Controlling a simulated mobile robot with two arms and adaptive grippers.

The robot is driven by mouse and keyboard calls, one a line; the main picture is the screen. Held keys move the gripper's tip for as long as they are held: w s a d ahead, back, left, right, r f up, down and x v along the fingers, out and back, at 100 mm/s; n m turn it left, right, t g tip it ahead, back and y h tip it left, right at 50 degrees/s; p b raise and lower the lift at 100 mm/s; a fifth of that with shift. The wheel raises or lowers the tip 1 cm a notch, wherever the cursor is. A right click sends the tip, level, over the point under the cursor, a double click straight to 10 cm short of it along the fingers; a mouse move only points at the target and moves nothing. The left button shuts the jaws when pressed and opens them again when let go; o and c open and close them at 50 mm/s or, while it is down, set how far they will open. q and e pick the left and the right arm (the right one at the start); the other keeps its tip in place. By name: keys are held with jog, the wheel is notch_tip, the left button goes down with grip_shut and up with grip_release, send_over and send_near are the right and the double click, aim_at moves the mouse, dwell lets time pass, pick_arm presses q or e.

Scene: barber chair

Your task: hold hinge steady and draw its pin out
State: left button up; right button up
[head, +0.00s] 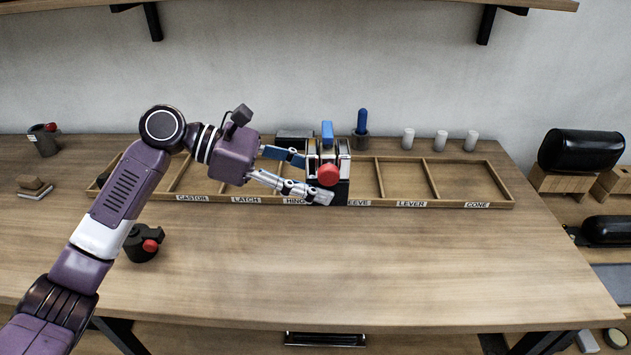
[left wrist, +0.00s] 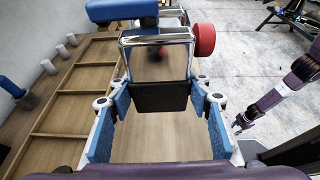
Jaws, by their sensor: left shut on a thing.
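A chrome and black piece (head: 343,162) with a red knob (head: 328,175) and a blue top part (head: 327,133) stands over the labelled tray near the HINGE and SLEEVE labels; I take it for the hinge. My left gripper (head: 312,178) is shut on it from the left. In the left wrist view the black block of the hinge (left wrist: 162,97) lies between the blue finger pads, with its chrome frame beyond and the blue part at the top. I cannot tell which part is the pin. My right gripper (left wrist: 243,123) shows small in the left wrist view, apart from the hinge.
The divided wooden tray (head: 440,204) runs along the back of the table, with mostly empty compartments. White cylinders (head: 441,140) and a cup with a blue-handled tool (head: 361,122) stand behind it. A dark pot with a red knob (head: 143,243) stands front left.

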pick_arm(q)
jog(key=shift+f, duration=2.7)
send_over(316, 263)
jog(key=shift+f, duration=4.1)
jog(key=shift+w+f+b, duration=0.1)
jog(key=shift+f+b, duration=0.45)
jog(key=shift+f, duration=1.95)
jog(key=shift+f, duration=0.6)
